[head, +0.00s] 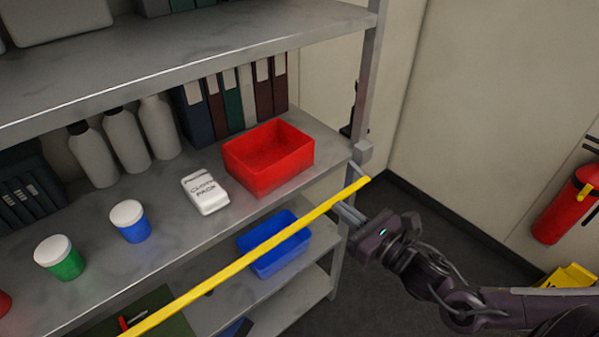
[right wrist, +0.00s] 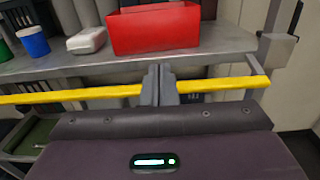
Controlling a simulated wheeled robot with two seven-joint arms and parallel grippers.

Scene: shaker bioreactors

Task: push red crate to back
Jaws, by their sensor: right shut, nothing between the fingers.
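The red crate (head: 268,158) stands upright and empty on the grey middle shelf (head: 225,220), near its right end, with binders behind it. It also shows in the right wrist view (right wrist: 154,30), just beyond the fingers. My right gripper (head: 343,212) is shut and empty. It is in front of the shelf, to the right of and nearer than the crate, apart from it. The right wrist view shows its closed fingers (right wrist: 158,84) overlapping a yellow bar (right wrist: 70,96). My left gripper is not in view.
The yellow bar (head: 240,262) runs across the shelf front. A white pack (head: 205,193) lies left of the crate. Lidded jars (head: 131,222), white bottles (head: 125,140) and binders (head: 233,101) share the shelf. A blue crate (head: 275,243) sits below. A shelf post (head: 362,110) stands right.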

